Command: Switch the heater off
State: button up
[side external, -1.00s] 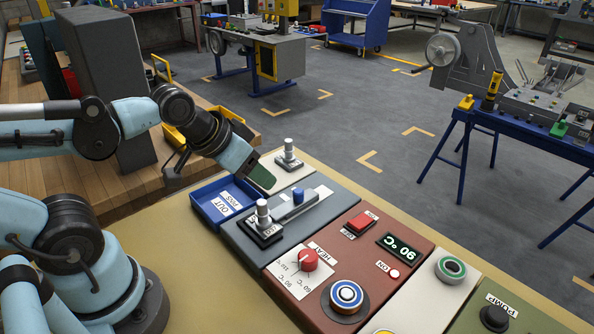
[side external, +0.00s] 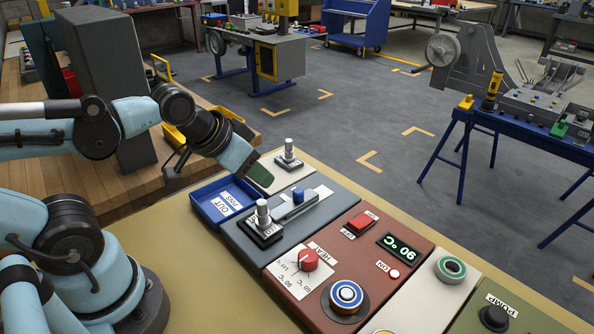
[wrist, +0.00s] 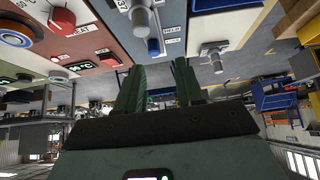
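The heater is a red-brown panel (side external: 300,298) in the middle of the row. It has a red rocker switch (side external: 362,222), a red HEAT knob (side external: 309,259), a dark display (side external: 399,246) reading 90 °C, a pale red lamp (side external: 393,274) labelled ON and a blue-and-white round button (side external: 346,295). The rocker's tilt is too small to tell. My gripper (side external: 262,180) is above the far left of the row, near the blue tray, well apart from the heater. In the wrist view its green fingers (wrist: 158,82) stand apart with nothing between them; the HEAT knob (wrist: 62,18) shows upper left.
A blue tray (side external: 207,215) and a grey panel (side external: 240,244) with a metal-topped lever (side external: 263,212) and a blue-knobbed slider (side external: 298,195) lie between my gripper and the heater. Another lever (side external: 289,151) stands behind. A pale panel with a green ring (side external: 451,268) is to the right.

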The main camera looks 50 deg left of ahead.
jog(key=shift+w+d+r, duration=0.1)
jog(key=shift+w+r, duration=0.05)
jog(key=shift+r, duration=0.05)
jog(key=shift+c, duration=1.1)
jog(key=w+r+m, duration=0.1)
jog(key=w+d+r+m+g, duration=0.1)
jog(key=w+d+r+m, duration=0.1)
jog(key=shift+w+r+m+g, duration=0.25)
jog(key=shift+w+m+g, duration=0.05)
jog(key=shift+m+g, duration=0.1)
grip_shut()
jog(key=w+d+r+m+g, duration=0.1)
jog(key=w+d+m+g, duration=0.5)
jog(key=w+d+m, duration=0.5)
jog(key=shift+w+d+m+g, duration=0.15)
jog(key=shift+w+m+g, duration=0.35)
jog(key=shift+m, duration=1.1)
jog(key=shift+w, duration=0.1)
